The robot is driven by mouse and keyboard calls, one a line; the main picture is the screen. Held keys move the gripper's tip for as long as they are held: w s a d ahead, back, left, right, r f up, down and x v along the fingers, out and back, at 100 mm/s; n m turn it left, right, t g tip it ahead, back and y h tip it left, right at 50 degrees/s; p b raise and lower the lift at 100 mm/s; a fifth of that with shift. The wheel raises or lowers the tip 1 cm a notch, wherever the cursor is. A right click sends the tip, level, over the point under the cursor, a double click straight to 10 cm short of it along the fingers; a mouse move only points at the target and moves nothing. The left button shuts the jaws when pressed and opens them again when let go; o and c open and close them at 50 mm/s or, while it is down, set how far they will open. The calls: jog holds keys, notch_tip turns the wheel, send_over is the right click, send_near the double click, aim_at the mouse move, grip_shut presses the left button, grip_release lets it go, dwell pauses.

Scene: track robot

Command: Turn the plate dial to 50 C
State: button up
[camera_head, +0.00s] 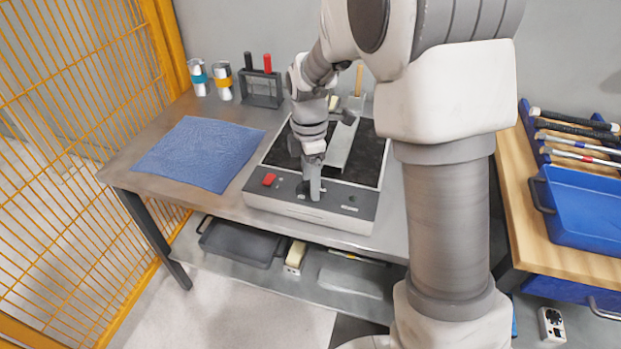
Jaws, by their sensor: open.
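The hot plate (282,209) stands on the grey metal table, with a dark top and a grey front panel. A red switch (269,179) sits at the left of the panel. My gripper (312,196) points down at the middle of the panel, where a dark dial (302,189) shows partly beside the fingers. The fingers hide most of the dial and its setting. I cannot tell whether they touch it. The gripper is open. A silver metal piece (338,150) lies on the plate's dark top, behind the gripper.
A blue cloth (200,152) lies left of the plate. Two banded cups (223,82) and a rack (262,88) with black and red handles stand behind. A blue tray (585,205) and several tools lie on the right bench. A yellow mesh fence (75,110) borders the left.

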grip_shut()
